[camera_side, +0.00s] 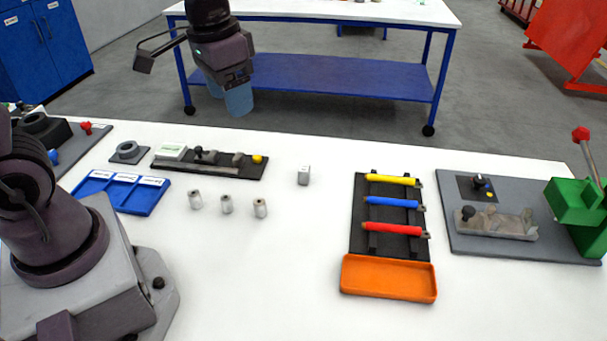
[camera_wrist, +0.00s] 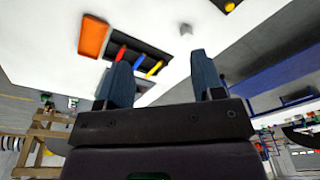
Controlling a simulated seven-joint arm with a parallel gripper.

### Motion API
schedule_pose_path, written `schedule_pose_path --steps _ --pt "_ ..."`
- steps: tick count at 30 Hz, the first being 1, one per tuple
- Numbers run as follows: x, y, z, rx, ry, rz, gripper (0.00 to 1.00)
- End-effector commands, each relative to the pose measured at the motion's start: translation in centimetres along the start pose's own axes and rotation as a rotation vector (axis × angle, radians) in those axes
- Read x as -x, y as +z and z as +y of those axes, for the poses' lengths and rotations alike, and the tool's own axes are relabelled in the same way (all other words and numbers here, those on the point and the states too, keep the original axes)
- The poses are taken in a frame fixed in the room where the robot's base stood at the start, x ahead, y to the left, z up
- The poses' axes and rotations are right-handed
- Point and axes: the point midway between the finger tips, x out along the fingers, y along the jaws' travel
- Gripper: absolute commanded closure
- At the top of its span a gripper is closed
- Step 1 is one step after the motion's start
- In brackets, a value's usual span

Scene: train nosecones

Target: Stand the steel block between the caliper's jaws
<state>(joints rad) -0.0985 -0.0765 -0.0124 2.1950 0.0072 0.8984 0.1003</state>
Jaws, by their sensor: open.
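The steel block (camera_side: 303,175) stands alone on the white table, right of the caliper, as a small light-grey block with a dark mark on it. It also shows in the wrist view (camera_wrist: 186,30), beyond my fingertips. What appears to be the caliper (camera_side: 227,168) is a dark base with a pale box, a rail, upright grey jaws and a yellow knob at its right end. In the wrist view only its yellow-knob end (camera_wrist: 229,6) shows. My gripper (camera_side: 233,98) is raised at the table's far side, open and empty, its blue fingers (camera_wrist: 161,75) apart.
Several small metal cylinders (camera_side: 227,204) stand before the caliper. A blue tray (camera_side: 130,208) lies left. A rack (camera_side: 362,239) with yellow, blue and red handles and an orange tray (camera_side: 388,292) stand right, then a grey fixture plate (camera_side: 500,249) with a green press (camera_side: 575,202).

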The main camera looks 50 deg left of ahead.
Motion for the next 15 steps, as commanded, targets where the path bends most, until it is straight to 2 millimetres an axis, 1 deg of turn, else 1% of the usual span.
schedule_pose_path --steps 1,5,6,8,9,11,12,15 --pt "-1.5 -1.4 -0.5 -0.022 0.003 -0.038 0.38" --pt "-5.1 -4.8 -1.6 -0.107 0.016 -0.104 0.38" --pt "-6.4 -5.8 -2.0 -0.137 0.022 -0.121 0.38" --pt "-8.4 -7.2 -2.6 -0.187 0.033 -0.146 0.38" --pt "-9.9 -8.1 -3.0 -0.223 0.041 -0.16 0.38" --pt "-12.0 -9.4 -3.5 -0.279 0.052 -0.176 0.38" --pt "-13.3 -10.2 -3.9 -0.318 0.06 -0.184 0.38" --pt "-16.3 -12.0 -4.6 -0.423 0.077 -0.19 0.38"
